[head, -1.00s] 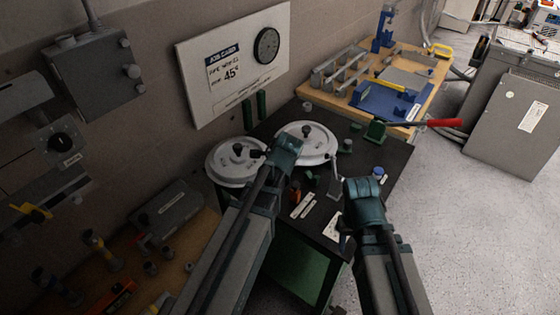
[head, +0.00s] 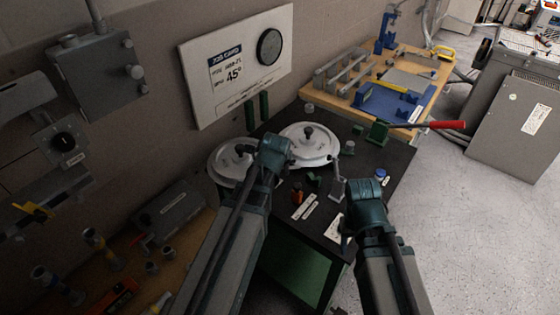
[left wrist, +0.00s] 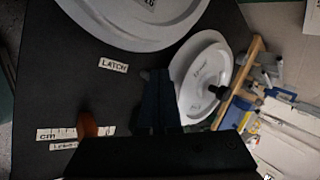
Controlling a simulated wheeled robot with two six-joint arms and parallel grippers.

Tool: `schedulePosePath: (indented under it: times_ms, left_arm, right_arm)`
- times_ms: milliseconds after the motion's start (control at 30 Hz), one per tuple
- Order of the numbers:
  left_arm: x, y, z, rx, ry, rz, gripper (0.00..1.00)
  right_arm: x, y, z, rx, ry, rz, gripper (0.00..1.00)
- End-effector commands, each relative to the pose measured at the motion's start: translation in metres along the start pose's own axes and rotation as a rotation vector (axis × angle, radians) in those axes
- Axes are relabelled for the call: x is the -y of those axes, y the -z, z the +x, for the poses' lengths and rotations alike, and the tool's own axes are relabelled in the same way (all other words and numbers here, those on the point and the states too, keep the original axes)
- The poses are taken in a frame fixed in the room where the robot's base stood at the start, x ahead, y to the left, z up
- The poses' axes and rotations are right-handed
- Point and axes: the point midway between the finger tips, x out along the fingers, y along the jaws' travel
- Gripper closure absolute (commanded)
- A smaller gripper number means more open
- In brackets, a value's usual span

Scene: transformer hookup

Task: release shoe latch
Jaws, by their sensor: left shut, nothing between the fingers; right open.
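The left wrist view shows a white label reading LATCH (left wrist: 113,65) on the black bench top, between two pale round discs. The latch itself I cannot make out; it may be hidden behind my gripper. The larger disc (head: 309,144) and the smaller disc (head: 229,163), each with a dark knob, lie on the bench in the head view. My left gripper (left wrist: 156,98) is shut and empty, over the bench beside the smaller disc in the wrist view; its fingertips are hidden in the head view. My right gripper (head: 345,230) is open and empty at the bench's front right edge.
An orange-brown cylinder (left wrist: 87,124) stands by a ruler strip. A green tool (head: 377,132) with a long red-tipped handle (head: 446,125) reaches out over the bench's right side. A wall board (head: 240,68) reads 45°. A grey cabinet (head: 520,125) stands right; the floor between is clear.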

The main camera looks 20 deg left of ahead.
Motion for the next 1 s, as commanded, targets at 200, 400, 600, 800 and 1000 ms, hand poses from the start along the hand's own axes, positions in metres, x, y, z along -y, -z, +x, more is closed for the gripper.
schedulePosePath:
  times_ms: [200, 400, 600, 800, 1000]
  left_arm:
    - [0.0012, -0.0018, 0.0011, -0.029, 0.000, 0.039, 1.00]
    - [0.0024, -0.0031, 0.0019, -0.056, 0.000, 0.076, 1.00]
    - [0.0036, -0.0038, 0.0027, -0.083, 0.000, 0.112, 1.00]
    - [0.0047, -0.0051, 0.0035, -0.109, 0.000, 0.148, 1.00]
    - [0.0055, -0.0055, 0.0042, -0.132, 0.000, 0.180, 1.00]
  right_arm:
    - [0.0000, 0.0000, 0.0001, 0.000, 0.000, 0.000, 0.50]
    - [0.0000, 0.0000, 0.0001, 0.000, 0.000, 0.000, 0.50]
    - [0.0000, 0.0000, 0.0001, 0.000, 0.000, 0.000, 0.50]
    - [0.0000, 0.0000, 0.0001, 0.000, 0.000, 0.000, 0.50]
    - [0.0000, 0.0000, 0.0001, 0.000, 0.000, 0.000, 0.50]
